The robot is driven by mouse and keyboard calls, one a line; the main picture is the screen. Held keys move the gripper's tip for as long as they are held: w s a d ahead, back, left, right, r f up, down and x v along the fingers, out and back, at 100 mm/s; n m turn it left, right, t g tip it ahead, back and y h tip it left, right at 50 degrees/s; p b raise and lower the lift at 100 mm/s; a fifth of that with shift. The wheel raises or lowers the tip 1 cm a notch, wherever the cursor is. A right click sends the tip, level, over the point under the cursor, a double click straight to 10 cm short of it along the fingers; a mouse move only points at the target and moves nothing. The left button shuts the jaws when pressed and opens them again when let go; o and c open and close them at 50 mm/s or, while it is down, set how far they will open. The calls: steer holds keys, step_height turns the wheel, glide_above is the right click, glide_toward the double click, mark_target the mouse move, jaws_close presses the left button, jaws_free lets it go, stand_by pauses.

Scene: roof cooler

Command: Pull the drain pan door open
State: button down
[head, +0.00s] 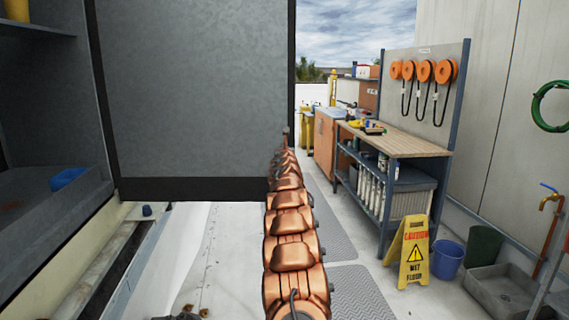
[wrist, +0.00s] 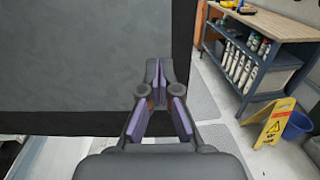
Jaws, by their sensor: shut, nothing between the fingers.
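The drain pan door is a large grey panel with a dark frame (head: 200,90), standing out from the unit at left. An open dark interior shows beside its left edge. In the wrist view, the door (wrist: 70,65) fills the upper left. My gripper (wrist: 160,75) is shut and empty, its purple-padded fingers by the door's lower right corner. In the head view, my gripper (head: 286,135) is small at the far end of my copper arm, at the door's right edge. I cannot tell whether it touches the door. No handle shows.
A blue item (head: 67,178) lies in the unit's dark interior (head: 40,215). At right stand a workbench (head: 420,138), a yellow wet floor sign (head: 412,252), a blue bucket (head: 448,260) and a grey basin (head: 503,292). Grey floor mats (head: 335,235) lie clear between arm and bench.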

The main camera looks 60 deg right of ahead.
steer(key=b+v, duration=0.7)
steer(key=shift+s+a+b, duration=0.15)
steer(key=shift+a+b, duration=0.15)
steer(key=shift+b, duration=0.1)
stand_by(0.4)
